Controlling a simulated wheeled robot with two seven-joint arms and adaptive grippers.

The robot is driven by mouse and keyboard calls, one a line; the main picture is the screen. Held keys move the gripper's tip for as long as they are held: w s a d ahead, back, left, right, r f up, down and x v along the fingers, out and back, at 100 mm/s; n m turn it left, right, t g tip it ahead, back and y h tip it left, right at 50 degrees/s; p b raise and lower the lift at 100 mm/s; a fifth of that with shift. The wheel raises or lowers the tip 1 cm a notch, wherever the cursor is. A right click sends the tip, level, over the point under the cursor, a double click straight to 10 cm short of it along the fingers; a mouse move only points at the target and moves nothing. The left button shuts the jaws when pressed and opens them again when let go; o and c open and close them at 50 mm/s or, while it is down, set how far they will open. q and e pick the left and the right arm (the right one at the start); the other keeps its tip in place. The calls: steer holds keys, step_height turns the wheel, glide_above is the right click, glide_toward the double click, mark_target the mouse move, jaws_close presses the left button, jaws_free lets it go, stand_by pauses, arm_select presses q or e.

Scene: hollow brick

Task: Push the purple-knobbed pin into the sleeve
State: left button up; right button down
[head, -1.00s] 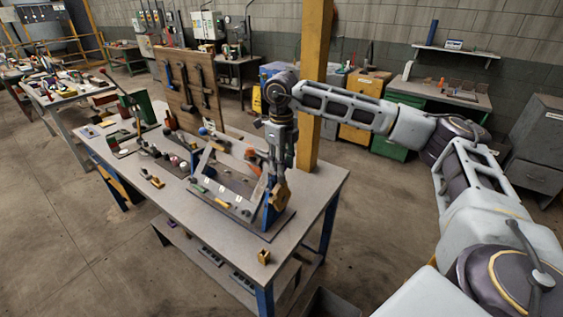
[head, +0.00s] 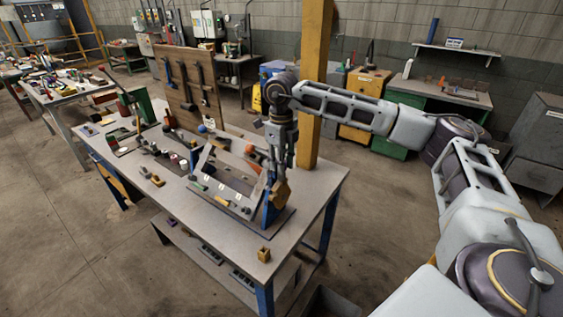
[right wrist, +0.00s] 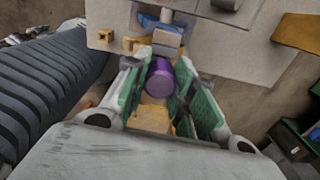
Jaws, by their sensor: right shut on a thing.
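The purple knob (right wrist: 160,78) of the pin shows in the right wrist view as a short cylinder between my right gripper's green-padded fingers. My right gripper (right wrist: 161,92) is shut on it. In the head view the same gripper (head: 279,160) points down over the right end of the fixture (head: 232,203), beside a yellow-brown part (head: 281,194) on a blue support. Beyond the knob in the wrist view is a grey block (right wrist: 167,39); I cannot tell whether it is the sleeve. The pin's shaft is hidden. My left gripper is out of view.
The fixture stands on a grey workbench (head: 190,221). A small brass-coloured block (head: 263,254) lies near its front corner. A wooden tool board (head: 187,90) and several small parts are at the left. A yellow post (head: 316,90) rises behind my right gripper.

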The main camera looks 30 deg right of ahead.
steer(key=shift+f+b, duration=0.3)
steer(key=shift+f, duration=0.2)
stand_by(0.3)
steer(key=c, duration=1.1)
jaws_free()
steer(key=shift+r, duration=0.15)
step_height(320, 180, up, 12)
steer(key=shift+f, duration=0.2)
stand_by(0.6)
